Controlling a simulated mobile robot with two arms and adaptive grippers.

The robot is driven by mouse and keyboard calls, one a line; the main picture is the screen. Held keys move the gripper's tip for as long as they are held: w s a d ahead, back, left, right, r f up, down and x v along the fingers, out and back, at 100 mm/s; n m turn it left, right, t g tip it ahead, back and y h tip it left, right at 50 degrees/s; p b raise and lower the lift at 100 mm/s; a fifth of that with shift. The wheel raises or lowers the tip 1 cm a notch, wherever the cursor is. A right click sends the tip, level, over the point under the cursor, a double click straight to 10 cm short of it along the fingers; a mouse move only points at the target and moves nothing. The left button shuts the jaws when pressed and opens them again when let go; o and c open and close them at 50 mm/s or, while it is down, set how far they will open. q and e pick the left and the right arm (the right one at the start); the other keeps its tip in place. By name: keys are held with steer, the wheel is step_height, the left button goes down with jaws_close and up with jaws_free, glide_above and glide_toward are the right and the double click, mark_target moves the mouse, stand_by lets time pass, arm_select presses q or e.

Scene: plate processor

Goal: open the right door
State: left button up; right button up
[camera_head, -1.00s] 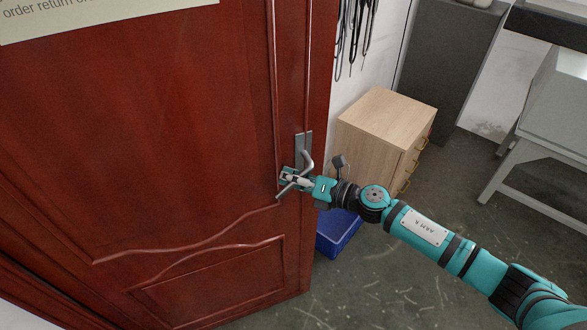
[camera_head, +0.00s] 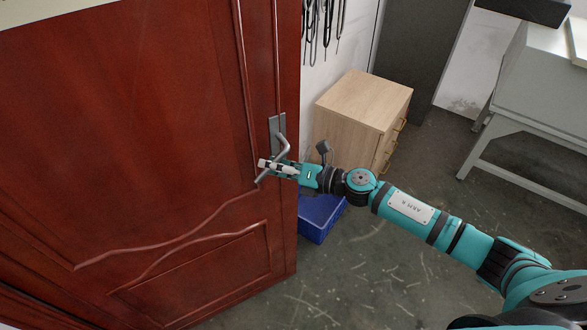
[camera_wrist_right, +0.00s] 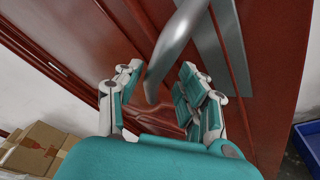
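The red-brown panelled door (camera_head: 150,130) fills the left of the head view. Its free right edge stands clear, with floor and furniture visible past it. A silver lever handle (camera_head: 281,145) on a grey plate sits near that edge, and it also crosses the top of the right wrist view (camera_wrist_right: 176,45). My right gripper (camera_head: 268,166) is at the handle's lower end. In the wrist view its fingers (camera_wrist_right: 160,90) are apart, one on either side of the lever, with visible gaps; firm contact is not clear. My left gripper is not in view.
A light wooden drawer cabinet (camera_head: 363,105) stands behind the door edge, with a blue bin (camera_head: 322,216) on the floor beside it. A grey table (camera_head: 530,110) is at the right. Cardboard boxes (camera_wrist_right: 38,146) show in the wrist view. Floor at lower middle is clear.

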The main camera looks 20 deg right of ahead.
steer(key=v, duration=1)
steer(key=shift+s+d, duration=0.2)
steer(key=shift+s, duration=0.1)
